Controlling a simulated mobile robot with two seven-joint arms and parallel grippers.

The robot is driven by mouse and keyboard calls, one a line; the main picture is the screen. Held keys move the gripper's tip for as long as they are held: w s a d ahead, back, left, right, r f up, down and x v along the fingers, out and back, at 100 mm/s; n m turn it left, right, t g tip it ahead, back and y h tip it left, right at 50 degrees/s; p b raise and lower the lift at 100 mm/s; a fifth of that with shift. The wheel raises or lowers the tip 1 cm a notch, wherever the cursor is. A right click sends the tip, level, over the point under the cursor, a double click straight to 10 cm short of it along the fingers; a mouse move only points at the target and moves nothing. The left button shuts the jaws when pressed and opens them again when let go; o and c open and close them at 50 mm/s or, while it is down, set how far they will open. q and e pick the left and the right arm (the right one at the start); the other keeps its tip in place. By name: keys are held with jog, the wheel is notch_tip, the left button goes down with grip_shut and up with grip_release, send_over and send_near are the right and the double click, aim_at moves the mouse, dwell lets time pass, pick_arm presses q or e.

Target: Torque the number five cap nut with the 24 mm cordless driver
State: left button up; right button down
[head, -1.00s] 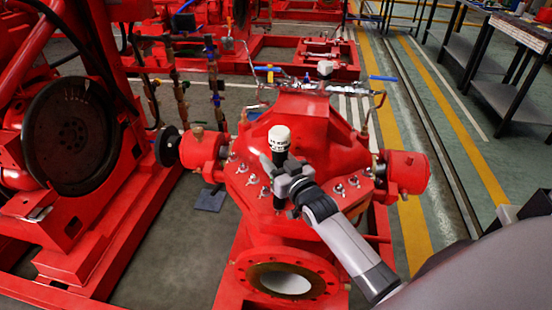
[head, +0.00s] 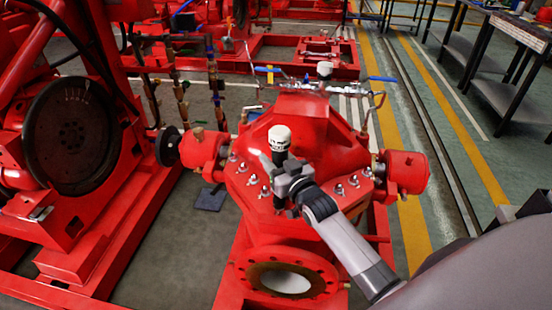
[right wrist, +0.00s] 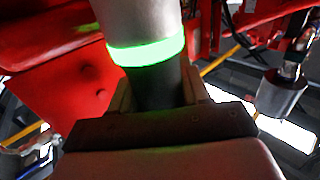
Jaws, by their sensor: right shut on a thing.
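My right gripper (head: 283,181) is shut on the cordless driver (head: 279,142), which has a white top and a dark body. The driver stands about upright over the front of the red pump casing (head: 300,135). In the right wrist view the driver (right wrist: 150,85) shows a glowing green ring between its pale and dark parts. Silvery cap nuts show on the casing flange to the left (head: 252,180) and right (head: 339,190) of the driver. Its lower end and whatever is beneath it are hidden by my gripper, so I cannot tell whether it touches a nut. My left gripper is out of view.
A red engine with a dark flywheel (head: 72,135) stands at the left. Valves and thin pipes (head: 300,86) rise behind the casing. A dark workbench (head: 510,95) is at the back right.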

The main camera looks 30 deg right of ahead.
jog(key=shift+f, duration=0.3)
dwell(0.5)
jog(key=shift+f, duration=0.25)
dwell(0.6)
jog(key=shift+r+p, duration=0.7)
jog(key=shift+r, duration=0.55)
jog(key=shift+r+p, duration=0.95)
jog(key=shift+p, duration=0.1)
jog(key=shift+r+p, duration=1.45)
jog(key=shift+r, duration=0.15)
